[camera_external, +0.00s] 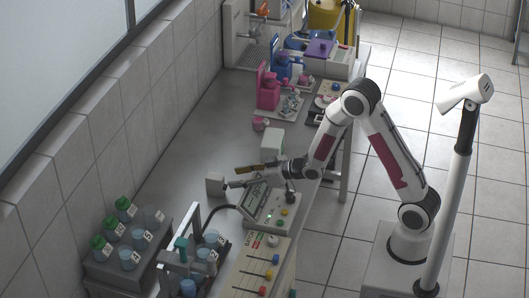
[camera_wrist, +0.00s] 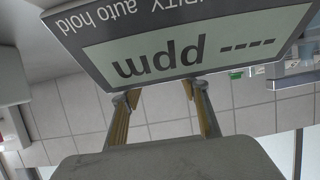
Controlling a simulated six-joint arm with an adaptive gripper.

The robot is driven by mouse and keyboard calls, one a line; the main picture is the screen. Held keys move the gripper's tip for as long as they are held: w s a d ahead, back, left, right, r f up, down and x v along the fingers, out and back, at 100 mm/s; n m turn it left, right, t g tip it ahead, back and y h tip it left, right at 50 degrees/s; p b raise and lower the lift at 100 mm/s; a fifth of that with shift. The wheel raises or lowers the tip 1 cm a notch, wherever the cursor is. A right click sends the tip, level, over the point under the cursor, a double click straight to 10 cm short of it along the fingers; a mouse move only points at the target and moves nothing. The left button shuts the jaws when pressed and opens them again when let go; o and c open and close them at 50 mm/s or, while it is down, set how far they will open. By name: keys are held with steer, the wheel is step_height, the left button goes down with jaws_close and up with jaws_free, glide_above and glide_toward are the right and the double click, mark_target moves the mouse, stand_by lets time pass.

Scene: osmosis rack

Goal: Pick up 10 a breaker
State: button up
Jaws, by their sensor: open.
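My gripper (camera_external: 238,176) is open and empty above the bench, beside the tilted display of a meter (camera_external: 257,200). In the wrist view the two fingers (camera_wrist: 162,100) are spread apart, with the upside-down "ppm" display (camera_wrist: 180,45) beyond them. More beakers (camera_external: 211,238) stand by the apparatus at the bottom. The labels are too small to read surely; I cannot tell which is 10. No beaker shows in the wrist view.
Green-capped bottles (camera_external: 113,228) share the grey rack (camera_external: 103,276) with the beakers. An upright frame (camera_external: 193,225) and a control box (camera_external: 255,262) crowd the front. A white box (camera_external: 272,139) and pink equipment (camera_external: 268,90) stand farther back. Bare bench (camera_external: 180,165) lies left of my gripper.

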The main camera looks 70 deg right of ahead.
mark_target(220, 176)
steer(key=shift+w+f, duration=0.25)
steer(key=shift+w, duration=0.4)
steer(key=shift+w, duration=0.1)
steer(key=shift+w+d+f, duration=0.1)
steer(key=shift+w+f, duration=0.05)
steer(key=shift+w, duration=1.2)
steer(key=shift+x, duration=1.2)
steer(key=c, duration=1.2)
